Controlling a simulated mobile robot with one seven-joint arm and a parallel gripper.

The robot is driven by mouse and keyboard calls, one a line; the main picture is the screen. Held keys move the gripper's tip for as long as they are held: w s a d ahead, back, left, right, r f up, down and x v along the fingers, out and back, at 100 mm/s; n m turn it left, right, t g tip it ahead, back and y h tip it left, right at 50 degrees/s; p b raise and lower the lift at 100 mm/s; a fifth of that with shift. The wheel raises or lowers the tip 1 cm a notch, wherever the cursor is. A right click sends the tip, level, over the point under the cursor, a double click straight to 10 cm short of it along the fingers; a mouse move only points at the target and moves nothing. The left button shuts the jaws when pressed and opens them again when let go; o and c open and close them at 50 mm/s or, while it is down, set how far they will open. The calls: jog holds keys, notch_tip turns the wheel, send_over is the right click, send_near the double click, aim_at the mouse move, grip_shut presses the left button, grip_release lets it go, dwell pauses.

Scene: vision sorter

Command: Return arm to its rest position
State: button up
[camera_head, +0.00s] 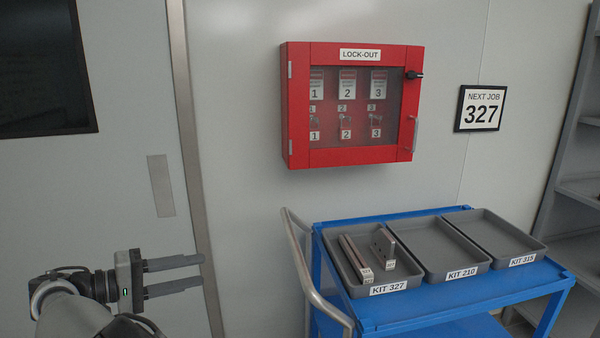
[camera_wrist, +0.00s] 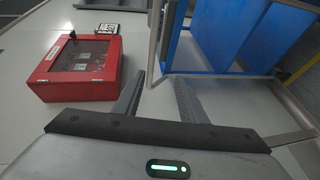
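My gripper (camera_head: 196,273) is at the lower left of the head view, in front of the grey wall and a metal door post. Its two fingers are spread apart and point right, with nothing between them. In the wrist view my gripper (camera_wrist: 158,92) also shows its fingers apart and empty. My arm comes in from the bottom left corner in the head view. The gripper is to the left of the blue cart and apart from it.
A blue cart (camera_head: 470,308) with a metal handle (camera_head: 302,262) stands at right. Its grey trays are KIT 327 (camera_head: 352,284), holding several grey parts, and empty KIT 210 (camera_head: 437,246) and KIT 315 (camera_head: 497,233). A closed red LOCK-OUT cabinet (camera_head: 350,156) hangs above. A "NEXT JOB 327" sign (camera_head: 481,108) is beside it.

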jog(key=d+r+m+g+y, duration=0.1)
jog(key=d+r+g+y, duration=0.25)
jog(key=d, duration=0.95)
jog(key=d+r+m+g+y, duration=0.1)
jog(key=d+r+g+y, duration=0.3)
jog(key=d, duration=0.9)
jog(key=s+d+m+t+y, duration=0.25)
jog(key=s+d, duration=0.35)
jog(key=s, duration=0.6)
jog(key=s+d+m+t+y, duration=0.25)
jog(key=s+d, duration=0.35)
jog(key=s, duration=0.7)
notch_tip(320, 180, up, 20)
jog(key=n+p, duration=0.1)
jog(key=p, duration=1.8)
jog(key=shift+w+a+f+g+y, duration=0.15)
jog(key=shift+w+a+g+y, duration=0.1)
jog(key=shift+a+g+y, duration=0.15)
jog(key=shift+d, duration=0.1)
